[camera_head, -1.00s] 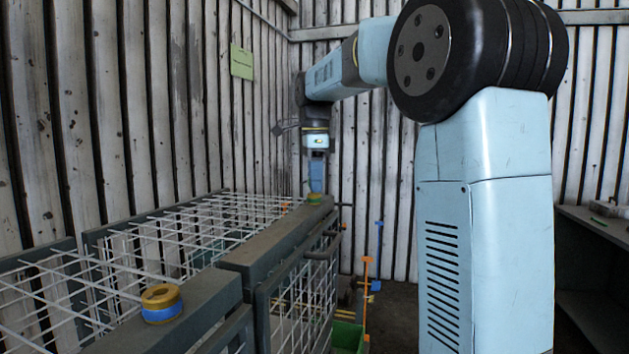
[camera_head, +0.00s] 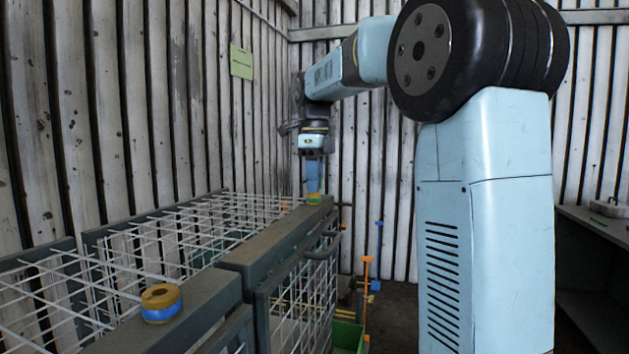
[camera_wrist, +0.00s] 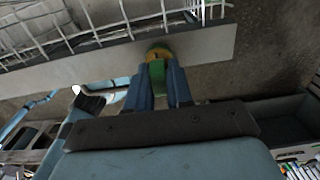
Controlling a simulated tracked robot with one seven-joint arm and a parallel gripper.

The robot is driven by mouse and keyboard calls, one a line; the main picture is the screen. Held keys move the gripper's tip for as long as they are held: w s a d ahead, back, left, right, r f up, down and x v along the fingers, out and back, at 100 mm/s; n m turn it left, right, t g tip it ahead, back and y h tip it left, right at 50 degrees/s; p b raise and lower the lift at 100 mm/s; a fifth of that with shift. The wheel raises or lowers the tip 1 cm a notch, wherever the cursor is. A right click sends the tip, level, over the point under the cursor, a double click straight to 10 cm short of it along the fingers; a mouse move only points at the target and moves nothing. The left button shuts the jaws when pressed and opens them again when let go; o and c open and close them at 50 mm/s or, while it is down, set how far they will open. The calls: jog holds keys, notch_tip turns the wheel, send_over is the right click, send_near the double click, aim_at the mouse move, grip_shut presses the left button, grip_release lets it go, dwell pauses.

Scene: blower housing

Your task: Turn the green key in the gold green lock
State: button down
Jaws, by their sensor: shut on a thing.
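The gold lock with a green band (camera_head: 314,199) stands on the far end of the grey top beam of the cage. It also shows in the wrist view (camera_wrist: 158,53), partly covered by the green key. The green key (camera_wrist: 157,75) is upright between the blue fingers of my gripper (camera_wrist: 158,78) and meets the lock. My gripper (camera_head: 313,183) is shut on the key, directly above the lock in the head view. How deep the key sits in the lock is hidden.
A gold lock with a blue band (camera_head: 161,303) stands on the nearer beam. White wire mesh (camera_head: 190,235) lies left of the beams. A green bin (camera_head: 347,335) and orange and blue posts stand on the floor to the right. A grey shelf (camera_head: 590,225) is at far right.

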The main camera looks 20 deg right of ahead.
jog(key=c, duration=0.9)
grip_release()
notch_tip(320, 180, up, 14)
jog(key=shift+f, duration=0.2)
jog(key=s+f+n+t, duration=0.2)
jog(key=s+f+n, duration=0.6)
jog(key=s+f, duration=0.1)
jog(key=s+f+n+t, duration=0.1)
jog(key=s+f+n, duration=0.7)
jog(key=s+f, duration=0.1)
jog(key=s+f+n+t, duration=0.2)
jog(key=s+f+n, duration=0.7)
jog(key=s+f, duration=0.1)
jog(key=shift+a+t, duration=0.1)
jog(key=shift+t, duration=0.2)
